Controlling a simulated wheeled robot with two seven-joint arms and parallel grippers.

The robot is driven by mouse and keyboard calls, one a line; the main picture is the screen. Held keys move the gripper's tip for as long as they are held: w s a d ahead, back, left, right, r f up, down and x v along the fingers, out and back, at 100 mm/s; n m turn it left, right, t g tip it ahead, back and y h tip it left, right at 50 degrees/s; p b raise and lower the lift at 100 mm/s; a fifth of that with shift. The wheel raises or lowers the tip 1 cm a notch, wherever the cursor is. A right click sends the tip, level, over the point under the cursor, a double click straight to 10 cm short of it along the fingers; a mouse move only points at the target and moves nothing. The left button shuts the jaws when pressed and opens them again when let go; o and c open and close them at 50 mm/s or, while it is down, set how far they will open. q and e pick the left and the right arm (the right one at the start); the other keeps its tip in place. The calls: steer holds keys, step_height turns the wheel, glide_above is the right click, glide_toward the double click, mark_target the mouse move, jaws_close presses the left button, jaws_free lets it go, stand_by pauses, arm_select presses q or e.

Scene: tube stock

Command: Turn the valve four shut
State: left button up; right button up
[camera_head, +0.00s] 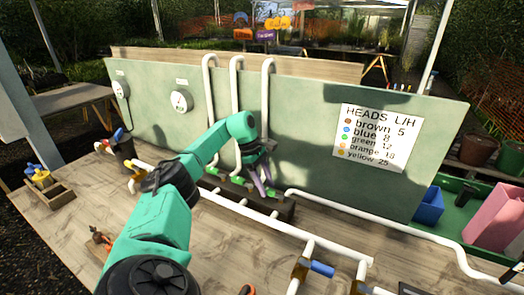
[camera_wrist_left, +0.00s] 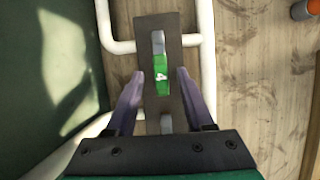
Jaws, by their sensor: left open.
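Valve four is a green lever marked "4" (camera_wrist_left: 161,76) on a dark manifold block in the left wrist view. The lever lies along the block's length, roughly at right angles to the white pipe stubs at the block's sides. My left gripper (camera_wrist_left: 160,74) is open, with one purple finger on each side of the lever and a visible gap on both sides. In the head view, the left gripper (camera_head: 262,178) points down over the manifold block (camera_head: 285,209), and its fingers partly hide the levers there. My right gripper is not in view.
White pipes (camera_head: 236,100) rise from the manifold to a green panel (camera_head: 300,110) behind. A sign (camera_head: 375,138) hangs on it. Blue-handled valve (camera_head: 322,268) and pipework stand at the front. A wooden tray (camera_head: 55,195) is at left, a blue bin (camera_head: 430,205) at right.

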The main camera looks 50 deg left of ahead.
arm_select(q)
steer(key=p+v, duration=0.2)
steer(key=v, duration=1.2)
steer(key=shift+a+r, duration=0.1)
steer(key=shift+r, duration=0.1)
